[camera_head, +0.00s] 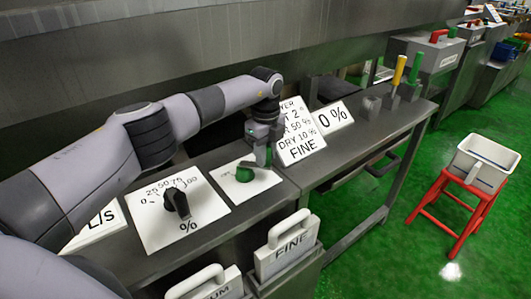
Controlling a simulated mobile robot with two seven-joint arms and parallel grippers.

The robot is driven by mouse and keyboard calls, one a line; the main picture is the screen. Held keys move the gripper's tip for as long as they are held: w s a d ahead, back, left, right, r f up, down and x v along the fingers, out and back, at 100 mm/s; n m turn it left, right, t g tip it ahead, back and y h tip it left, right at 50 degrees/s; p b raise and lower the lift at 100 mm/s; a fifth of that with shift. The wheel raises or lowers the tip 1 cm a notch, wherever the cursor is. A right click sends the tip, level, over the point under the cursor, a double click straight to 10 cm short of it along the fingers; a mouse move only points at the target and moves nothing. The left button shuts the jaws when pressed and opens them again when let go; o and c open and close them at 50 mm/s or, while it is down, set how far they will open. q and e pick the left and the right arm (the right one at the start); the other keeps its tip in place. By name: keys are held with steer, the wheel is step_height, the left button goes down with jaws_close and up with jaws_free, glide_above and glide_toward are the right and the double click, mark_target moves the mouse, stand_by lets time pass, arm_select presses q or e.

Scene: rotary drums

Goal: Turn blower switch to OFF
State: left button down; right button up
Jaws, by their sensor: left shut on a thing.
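A green rotary knob (244,174) sits on a white panel (249,190) on the grey counter. I take it for the blower switch, but its position marks are too small or covered to read. My left gripper (263,160) points down over this panel and is shut on the green knob. The gripper hides the knob's far right part. My right gripper is not in view.
A black percent dial (176,203) stands just left on its own white panel. Signs reading "0 %" (332,117) and "FINE" (301,133) stand behind. Handled FINE (284,252) and other blocks are in front. A red stool (447,206) with a white bin (481,162) stands right.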

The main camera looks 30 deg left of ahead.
arm_select(q)
steer(key=shift+w+a+r, duration=0.1)
steer(key=shift+a+r, duration=0.1)
steer(key=c, duration=1.1)
jaws_free()
steer(key=shift+o, duration=1.2)
steer(key=shift+f, duration=0.1)
steer(key=shift+d, duration=0.1)
steer(key=shift+r+b, duration=0.4)
steer(key=shift+r, duration=3.2)
